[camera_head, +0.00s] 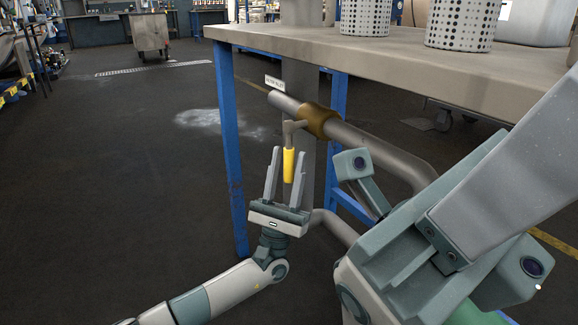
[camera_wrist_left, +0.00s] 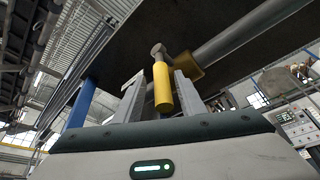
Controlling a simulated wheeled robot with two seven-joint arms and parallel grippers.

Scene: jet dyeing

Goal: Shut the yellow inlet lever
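The yellow inlet lever (camera_head: 289,165) hangs down from a brass valve (camera_head: 316,121) on a grey pipe under the table. My left gripper (camera_head: 288,155) is open, and its two fingers point up on either side of the lever. In the left wrist view the lever (camera_wrist_left: 162,88) shows between the fingers (camera_wrist_left: 158,95), near the right finger; whether it touches is unclear. A small white label (camera_head: 274,83) stands on the pipe's end. My right arm (camera_head: 440,225) fills the lower right of the head view, and its fingertips cannot be made out.
A table (camera_head: 400,55) with blue legs (camera_head: 229,150) stands over the pipe and carries perforated cylinders (camera_head: 364,16). A lower pipe (camera_head: 335,226) bends behind my left gripper. The floor to the left is open, with a cart (camera_head: 149,34) far off.

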